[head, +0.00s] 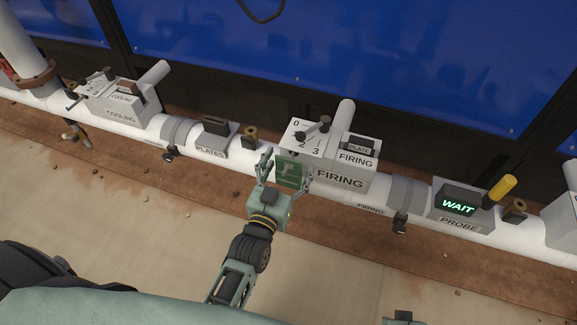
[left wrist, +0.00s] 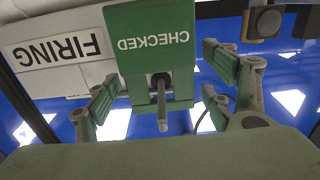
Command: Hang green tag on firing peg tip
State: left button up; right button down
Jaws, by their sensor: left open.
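The green tag (head: 291,172) is at the left side of the grey FIRING box (head: 340,181) in the head view. In the left wrist view the tag (left wrist: 151,37) reads CHECKED, upside down. A grey peg (left wrist: 162,112) shows at the tag's dark opening and seems to pass through it, with its tip sticking out towards the camera. A thin crossbar (left wrist: 118,112) lies behind. My left gripper (head: 287,168) is open, its fingers on either side of the tag and apart from it. They also show in the left wrist view (left wrist: 158,98).
A PLATES box (head: 214,139) and a brass fitting (head: 250,137) stand on the white pipe to the left. A lever (head: 318,130) tops the FIRING box. A PROBE box (head: 457,205) reading WAIT and a yellow handle (head: 500,190) are at right. The floor in front is mostly clear.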

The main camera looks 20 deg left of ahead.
pick_arm(q)
jog(key=shift+s+f, duration=0.1)
jog(key=shift+s, duration=0.45)
jog(key=s, duration=1.1)
jog(key=shift+a, duration=0.2)
pick_arm(e)
jog(key=shift+s, duration=0.1)
